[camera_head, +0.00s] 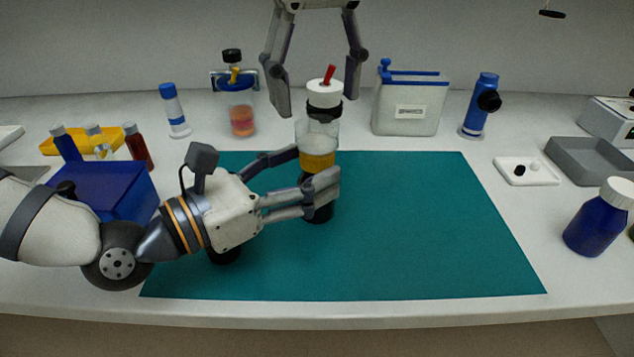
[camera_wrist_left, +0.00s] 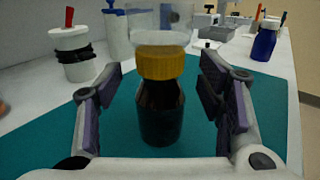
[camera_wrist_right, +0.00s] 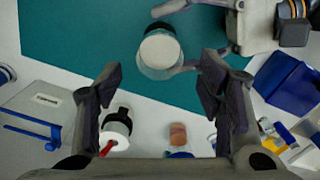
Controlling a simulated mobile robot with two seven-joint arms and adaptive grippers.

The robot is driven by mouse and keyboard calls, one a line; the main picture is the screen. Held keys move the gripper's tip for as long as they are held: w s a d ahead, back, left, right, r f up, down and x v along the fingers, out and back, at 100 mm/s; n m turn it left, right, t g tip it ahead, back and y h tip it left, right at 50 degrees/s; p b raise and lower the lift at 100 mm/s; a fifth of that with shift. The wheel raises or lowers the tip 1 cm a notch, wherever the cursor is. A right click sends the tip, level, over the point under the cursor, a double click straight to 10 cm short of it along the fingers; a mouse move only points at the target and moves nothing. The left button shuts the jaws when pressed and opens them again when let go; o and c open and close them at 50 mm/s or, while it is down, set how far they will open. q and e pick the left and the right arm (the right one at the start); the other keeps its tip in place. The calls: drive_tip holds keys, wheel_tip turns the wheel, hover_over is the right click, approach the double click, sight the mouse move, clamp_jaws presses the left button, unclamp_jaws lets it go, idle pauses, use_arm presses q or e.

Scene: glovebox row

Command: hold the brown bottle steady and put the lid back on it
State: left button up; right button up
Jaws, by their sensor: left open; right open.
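The dark brown bottle (camera_head: 318,209) stands upright on the teal mat, with a yellow collar (camera_head: 317,160) and a clear cup (camera_head: 317,131) above it. In the left wrist view the bottle (camera_wrist_left: 162,112) stands between the fingers of my left gripper (camera_wrist_left: 162,105), which is open with a gap on both sides. In the head view my left gripper (camera_head: 320,190) partly hides the bottle. My right gripper (camera_head: 318,92) is open and empty beyond the bottle; it also shows in the right wrist view (camera_wrist_right: 160,80). I cannot pick out a separate lid for certain.
A white canister (camera_head: 324,92) with a red handle stands behind the bottle, close to my right gripper. A clear flask (camera_head: 242,122), a blue-lidded tank (camera_head: 408,105) and a blue bottle (camera_head: 597,222) stand around the teal mat (camera_head: 430,220). The mat's right half is clear.

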use_arm(q)
drive_tip(key=shift+x, duration=1.4)
